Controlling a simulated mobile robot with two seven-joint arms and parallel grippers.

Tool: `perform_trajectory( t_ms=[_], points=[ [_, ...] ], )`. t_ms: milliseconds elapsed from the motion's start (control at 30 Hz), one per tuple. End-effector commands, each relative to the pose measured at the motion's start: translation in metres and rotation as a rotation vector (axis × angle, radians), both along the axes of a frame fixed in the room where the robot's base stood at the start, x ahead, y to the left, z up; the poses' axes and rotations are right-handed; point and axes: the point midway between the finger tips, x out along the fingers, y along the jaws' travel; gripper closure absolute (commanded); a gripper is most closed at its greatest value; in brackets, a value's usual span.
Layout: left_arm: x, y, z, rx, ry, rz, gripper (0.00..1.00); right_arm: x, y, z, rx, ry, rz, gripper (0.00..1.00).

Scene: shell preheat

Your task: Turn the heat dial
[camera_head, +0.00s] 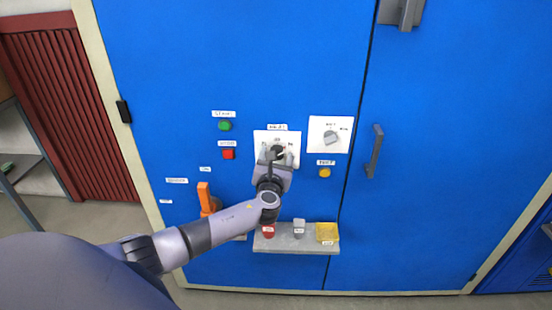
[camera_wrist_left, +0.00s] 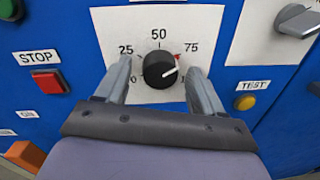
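The heat dial (camera_wrist_left: 159,70) is a round black knob on a white plate (camera_wrist_left: 112,22) marked 25, 50 and 75. Its white pointer line points right and slightly up, below the 75, and a small red mark shows near the 75. In the head view the dial (camera_head: 278,152) is partly covered by my left gripper (camera_head: 277,158). The left gripper's two grey fingers stand apart on either side of the knob, with gaps visible in the left wrist view. My right gripper is not in view.
A grey switch (camera_head: 331,137) and a yellow TEST button (camera_head: 324,172) are to the right. Green (camera_head: 224,126) and red STOP (camera_head: 228,154) buttons are left. An orange handle (camera_head: 205,198) and a shelf (camera_head: 290,243) with small items are below. A door handle (camera_head: 375,151) sticks out farther right.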

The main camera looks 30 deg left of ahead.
Motion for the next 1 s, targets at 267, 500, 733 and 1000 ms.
perform_trajectory(
  t_ms=[267,500,733,1000],
  points=[
    [0.000,0.000,0.000,0.000,0.000,0.000,0.32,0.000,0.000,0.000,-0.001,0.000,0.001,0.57],
    [-0.012,-0.007,-0.002,-0.001,0.000,-0.002,0.32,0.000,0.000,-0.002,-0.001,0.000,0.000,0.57],
    [-0.037,-0.019,-0.001,-0.001,0.002,-0.002,0.32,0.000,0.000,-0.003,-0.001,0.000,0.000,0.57],
    [-0.060,-0.031,0.000,0.000,0.000,-0.001,0.32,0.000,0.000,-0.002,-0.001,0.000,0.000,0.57]
  ],
)
